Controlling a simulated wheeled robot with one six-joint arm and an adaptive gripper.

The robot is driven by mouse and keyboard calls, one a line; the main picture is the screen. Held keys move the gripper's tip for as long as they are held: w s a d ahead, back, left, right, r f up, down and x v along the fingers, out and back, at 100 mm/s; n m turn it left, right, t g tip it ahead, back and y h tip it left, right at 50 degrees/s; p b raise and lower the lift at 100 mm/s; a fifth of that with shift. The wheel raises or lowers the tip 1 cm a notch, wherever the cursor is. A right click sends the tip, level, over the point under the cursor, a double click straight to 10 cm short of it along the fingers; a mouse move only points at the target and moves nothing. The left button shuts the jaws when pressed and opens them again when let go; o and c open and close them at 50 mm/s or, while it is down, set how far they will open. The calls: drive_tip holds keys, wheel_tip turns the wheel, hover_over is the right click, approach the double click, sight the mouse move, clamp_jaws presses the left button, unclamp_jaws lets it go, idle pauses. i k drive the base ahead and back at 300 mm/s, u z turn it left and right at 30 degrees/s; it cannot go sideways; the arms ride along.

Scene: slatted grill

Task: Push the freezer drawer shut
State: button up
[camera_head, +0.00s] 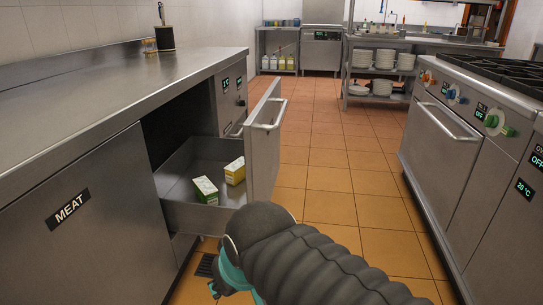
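The freezer drawer (188,218) is pulled out from the steel counter unit on the left. Its tall front panel (262,150) stands out over the aisle, with a bar handle (268,114) on its outer face. A green and white box (205,190) and a yellow and white box (235,171) lie inside the drawer. My arm, in a dark ribbed sleeve with teal parts, shows at the bottom centre, in front of and below the drawer. My gripper cannot be made out there.
The steel counter (105,85) runs along the left, above a front labelled MEAT (68,208). A stove and oven unit (445,135) lines the right. The tiled floor (325,165) between them is clear. Shelves of dishes (374,75) stand at the back.

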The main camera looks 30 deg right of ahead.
sight(183, 213)
drive_tip(key=z, duration=0.3)
drive_tip(key=k, duration=0.45)
drive_tip(key=z, duration=1.2)
drive_tip(key=i, duration=1.4)
drive_tip(key=u, duration=0.85)
drive_tip(key=i, duration=0.3)
drive_tip(key=z, duration=0.35)
drive_tip(key=k, duration=0.6)
drive_tip(key=u, duration=1.2)
drive_tip(key=i, duration=0.45)
